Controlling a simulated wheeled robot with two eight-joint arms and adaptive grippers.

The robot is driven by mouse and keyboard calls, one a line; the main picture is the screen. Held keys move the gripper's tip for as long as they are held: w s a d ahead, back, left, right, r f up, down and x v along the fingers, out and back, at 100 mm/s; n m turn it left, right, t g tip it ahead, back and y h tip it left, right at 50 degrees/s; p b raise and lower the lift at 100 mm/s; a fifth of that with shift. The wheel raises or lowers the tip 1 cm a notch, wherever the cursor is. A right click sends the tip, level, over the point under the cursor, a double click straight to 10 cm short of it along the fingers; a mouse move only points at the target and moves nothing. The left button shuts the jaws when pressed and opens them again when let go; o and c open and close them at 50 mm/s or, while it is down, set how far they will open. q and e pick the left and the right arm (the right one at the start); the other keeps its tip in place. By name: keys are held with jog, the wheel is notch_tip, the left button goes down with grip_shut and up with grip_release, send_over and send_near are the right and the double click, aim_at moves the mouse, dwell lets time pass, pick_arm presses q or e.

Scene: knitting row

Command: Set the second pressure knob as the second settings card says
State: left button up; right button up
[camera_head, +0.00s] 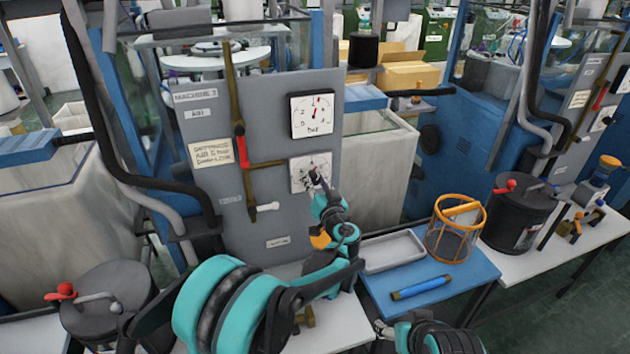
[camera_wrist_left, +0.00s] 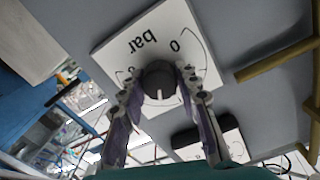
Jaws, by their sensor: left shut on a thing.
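A square white gauge (camera_head: 312,114) marked bar sits above the knob's white dial plate (camera_head: 299,172). My left gripper (camera_head: 315,180) is at that dial. In the left wrist view its fingers are shut on both sides of the dark round pressure knob (camera_wrist_left: 160,82), whose white mark points down in that picture. My right gripper (camera_head: 384,330) is low in the head view, its fingers unclear.
A valve with a red handle (camera_head: 240,145) and brown pipes is left of the dial. A blue table (camera_head: 430,305) at right carries a grey tray (camera_head: 393,250), an orange-rimmed basket (camera_head: 457,228) and a blue rod (camera_head: 421,288). Black pots (camera_head: 105,300) stand left and right.

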dwell(0.4)
pick_arm(q)
jog(key=o, duration=1.2)
jog(key=shift+c, duration=0.2)
jog(key=shift+s, duration=0.1)
jog(key=v, duration=1.1)
jog(key=shift+s, duration=0.4)
jog(key=shift+d, duration=0.15)
